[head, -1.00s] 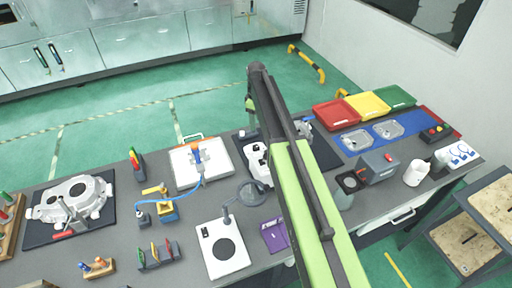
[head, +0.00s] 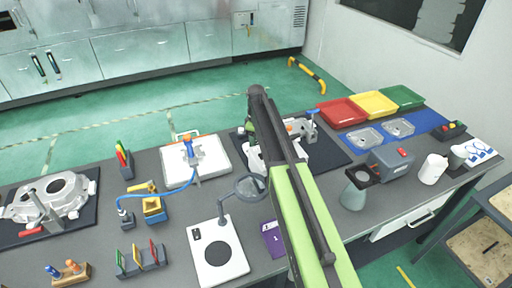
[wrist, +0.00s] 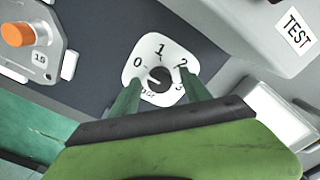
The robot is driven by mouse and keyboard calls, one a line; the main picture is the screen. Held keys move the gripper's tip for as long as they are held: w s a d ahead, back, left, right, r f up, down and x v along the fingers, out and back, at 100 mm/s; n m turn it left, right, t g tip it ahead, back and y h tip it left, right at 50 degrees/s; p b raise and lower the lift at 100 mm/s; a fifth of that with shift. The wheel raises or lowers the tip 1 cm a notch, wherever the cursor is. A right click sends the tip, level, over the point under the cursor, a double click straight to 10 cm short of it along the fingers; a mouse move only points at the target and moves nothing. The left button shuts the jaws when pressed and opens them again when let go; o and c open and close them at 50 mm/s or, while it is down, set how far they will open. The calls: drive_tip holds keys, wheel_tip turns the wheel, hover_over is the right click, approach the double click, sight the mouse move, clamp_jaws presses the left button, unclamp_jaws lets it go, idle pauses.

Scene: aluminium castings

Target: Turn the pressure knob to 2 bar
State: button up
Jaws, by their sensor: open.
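The pressure dial (wrist: 137,62) is a white rounded plate marked 0, 1, 2 and 3, seen in the wrist view. A round black knob (wrist: 160,79) sits at its middle. A pale mark on the knob seems to lie toward the 0 side, but it is too small to be sure. My gripper (wrist: 161,88) is open, with one green finger on each side of the knob. I cannot tell whether the fingers touch it. In the head view my arm hides the dial and most of the gripper.
In the wrist view, an orange knob (wrist: 17,34) is at upper left and a TEST label (wrist: 297,30) at upper right. In the head view, a magnifier (head: 250,187), a white plate device (head: 233,266) and a red tray (head: 342,112) stand near my arm.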

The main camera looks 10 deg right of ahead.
clamp_jaws()
idle(0.3)
drive_tip(key=m, duration=0.5)
drive_tip(key=shift+m, duration=0.4)
drive_tip(key=m, duration=1.2)
drive_tip(key=shift+s+m, duration=0.1)
drive_tip(key=shift+m, duration=0.2)
drive_tip(key=m, duration=0.5)
drive_tip(key=shift+m, duration=0.3)
